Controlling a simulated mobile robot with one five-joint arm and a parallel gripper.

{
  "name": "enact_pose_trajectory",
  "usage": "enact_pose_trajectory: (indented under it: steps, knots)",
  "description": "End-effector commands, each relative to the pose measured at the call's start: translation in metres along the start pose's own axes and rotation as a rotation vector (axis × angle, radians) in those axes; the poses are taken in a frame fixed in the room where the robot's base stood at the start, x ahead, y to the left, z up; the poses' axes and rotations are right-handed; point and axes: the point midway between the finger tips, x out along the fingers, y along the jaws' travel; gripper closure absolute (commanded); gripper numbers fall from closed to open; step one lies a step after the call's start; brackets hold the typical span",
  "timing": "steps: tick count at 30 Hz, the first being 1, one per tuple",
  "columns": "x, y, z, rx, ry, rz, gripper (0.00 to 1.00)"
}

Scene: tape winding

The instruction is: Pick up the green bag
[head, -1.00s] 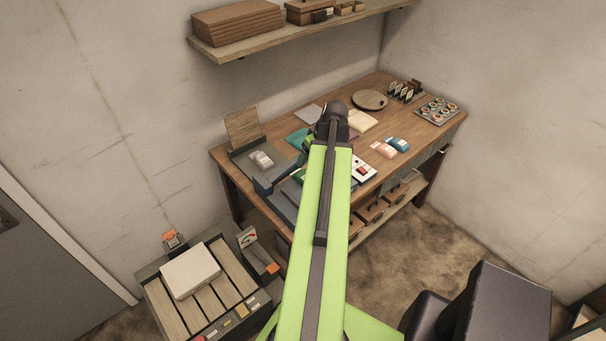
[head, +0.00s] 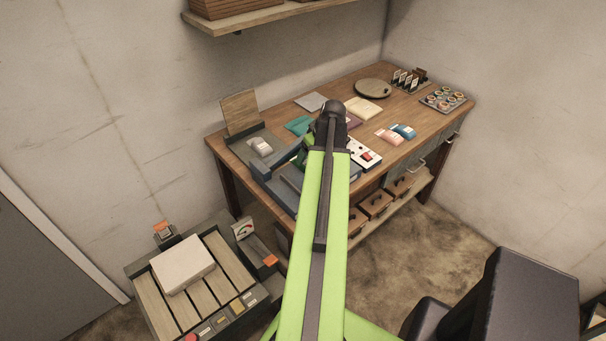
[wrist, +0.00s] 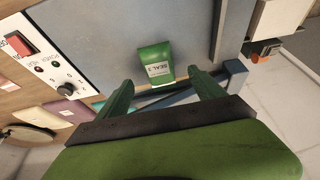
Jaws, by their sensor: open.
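The green bag (wrist: 155,65), with a white label reading SEAL, lies on a grey-blue flat surface (wrist: 190,25) in the wrist view. My gripper (wrist: 163,90) is open, its two green fingers spread at the near side of the bag. The bag sits beyond the space between the fingertips and is not gripped. In the head view my arm covers the spot, and I cannot make out the green bag there. Part of my gripper (head: 306,152) shows left of the arm's end, over the workbench (head: 415,120).
A white panel (wrist: 50,50) with a red switch stands beside the grey-blue surface. Teal (head: 299,125), pink (head: 388,137) and blue (head: 404,131) packets lie on the bench. A white packet (head: 260,146) lies on the left. A slatted cart (head: 200,290) stands front left.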

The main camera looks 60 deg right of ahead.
Motion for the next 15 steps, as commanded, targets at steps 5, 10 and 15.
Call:
enact_pose_trajectory:
  steps: [5, 10, 15]
  knots:
    - [0.007, 0.001, 0.001, 0.0, 0.0, 0.0, 0.22]
    - [0.036, 0.003, 0.006, 0.0, 0.0, 0.0, 0.22]
    - [0.053, 0.003, 0.004, 0.001, 0.0, 0.001, 0.22]
